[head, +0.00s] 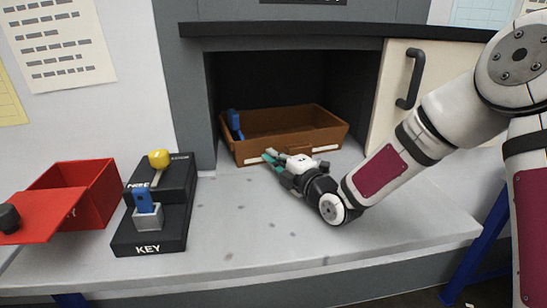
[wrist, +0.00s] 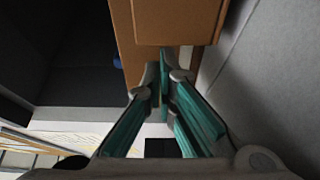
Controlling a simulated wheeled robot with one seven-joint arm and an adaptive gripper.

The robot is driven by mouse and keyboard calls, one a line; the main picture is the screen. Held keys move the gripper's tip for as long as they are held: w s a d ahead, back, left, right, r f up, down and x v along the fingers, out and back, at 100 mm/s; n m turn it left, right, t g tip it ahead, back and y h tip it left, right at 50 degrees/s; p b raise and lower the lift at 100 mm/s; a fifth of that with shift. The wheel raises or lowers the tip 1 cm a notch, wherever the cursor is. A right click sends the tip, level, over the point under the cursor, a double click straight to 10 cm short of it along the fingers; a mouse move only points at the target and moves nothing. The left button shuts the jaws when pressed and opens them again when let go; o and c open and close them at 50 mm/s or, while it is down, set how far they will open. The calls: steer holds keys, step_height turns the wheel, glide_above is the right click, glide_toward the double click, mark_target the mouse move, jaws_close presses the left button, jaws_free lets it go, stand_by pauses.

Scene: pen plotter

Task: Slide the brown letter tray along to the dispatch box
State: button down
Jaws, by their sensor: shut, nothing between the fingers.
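The brown letter tray (head: 288,146) stands in the dark recess at the back of the counter, with a blue object (head: 235,122) at its left end. My gripper (head: 269,156) is shut and empty in front of the tray's front wall, left of its middle. In the wrist view, the closed teal fingertips (wrist: 164,62) are right against or just short of the brown tray wall (wrist: 178,22); I cannot tell whether they touch. No label reading "dispatch" is legible. An open red box (head: 92,196) stands at the far left, its marking mostly hidden.
A black stand (head: 150,242) marked KEY holds a blue piece in a grey socket (head: 148,216), with a yellow knob (head: 159,159) behind. A red flap (head: 38,219) sticks out from the red box. A cabinet door (head: 400,70) is right of the recess. The middle counter is clear.

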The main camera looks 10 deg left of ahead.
mark_target(284, 148)
steer(key=shift+w, duration=0.15)
steer(key=w+b, duration=0.6)
steer(key=w, duration=0.1)
steer(key=shift+w+d+f, duration=0.15)
steer(key=shift+d, duration=0.05)
steer(key=shift+w+b, duration=0.3)
steer(key=shift+w, duration=0.2)
steer(key=shift+s+b, duration=0.2)
steer(key=shift+b, duration=0.25)
steer(key=shift+s+r, duration=0.25)
steer(key=shift+s, duration=0.05)
step_height(284, 148, up, 10)
steer(key=r+p, duration=0.1)
steer(key=p, duration=0.2)
steer(key=w+d+f+p, duration=0.1)
steer(key=w+p, duration=0.3)
steer(key=w, duration=1.7)
steer(key=shift+d, duration=0.15)
